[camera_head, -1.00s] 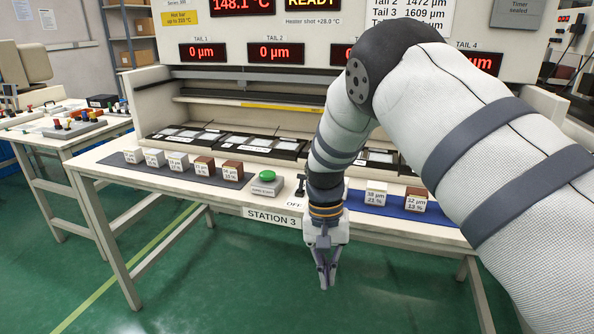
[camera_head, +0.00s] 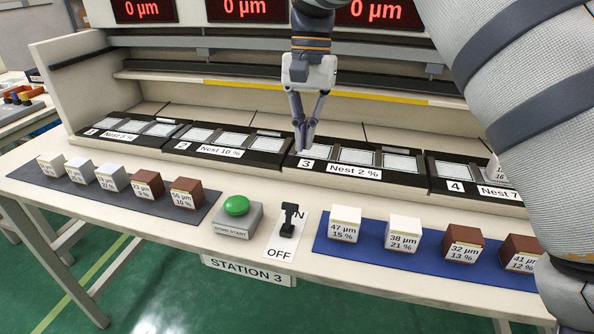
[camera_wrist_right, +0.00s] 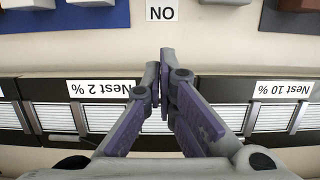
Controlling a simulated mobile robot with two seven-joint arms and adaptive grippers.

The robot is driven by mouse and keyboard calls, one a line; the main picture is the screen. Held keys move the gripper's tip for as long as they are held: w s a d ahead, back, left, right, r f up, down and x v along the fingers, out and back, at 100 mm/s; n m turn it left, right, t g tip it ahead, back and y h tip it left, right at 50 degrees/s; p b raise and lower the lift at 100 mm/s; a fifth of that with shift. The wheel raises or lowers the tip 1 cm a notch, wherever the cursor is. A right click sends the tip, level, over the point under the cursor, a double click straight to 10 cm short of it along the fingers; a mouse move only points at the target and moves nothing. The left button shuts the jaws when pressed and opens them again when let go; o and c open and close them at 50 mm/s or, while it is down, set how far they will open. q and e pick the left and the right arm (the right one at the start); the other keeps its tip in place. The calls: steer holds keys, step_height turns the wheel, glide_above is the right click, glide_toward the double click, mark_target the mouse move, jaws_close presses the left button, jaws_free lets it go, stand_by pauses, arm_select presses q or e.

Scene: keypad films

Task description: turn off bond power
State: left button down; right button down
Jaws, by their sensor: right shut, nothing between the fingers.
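The power switch (camera_head: 289,221) is a small black lever on a white plate marked ON at the back and OFF (camera_head: 279,253) at the front. Its top covers part of the ON label, so it appears to lean that way, though its exact tilt is hard to tell. My right gripper (camera_head: 304,146) is shut and empty, pointing down behind the switch, over the nest 3 area and apart from the lever. In the right wrist view my fingers (camera_wrist_right: 162,62) meet at the tips, and the ON label (camera_wrist_right: 162,11) shows upside down; the lever is out of that view. My left gripper is not in view.
A green bond start button (camera_head: 236,206) stands left of the switch. Small blocks stand on a grey mat (camera_head: 207,214) at left and a blue mat (camera_head: 330,249) at right. Dark nest trays (camera_head: 297,160) line the back.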

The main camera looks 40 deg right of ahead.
mark_target(289, 216)
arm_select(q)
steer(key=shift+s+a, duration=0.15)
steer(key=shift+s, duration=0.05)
arm_select(e)
steer(key=shift+s+a, duration=0.2)
steer(key=shift+s, duration=0.05)
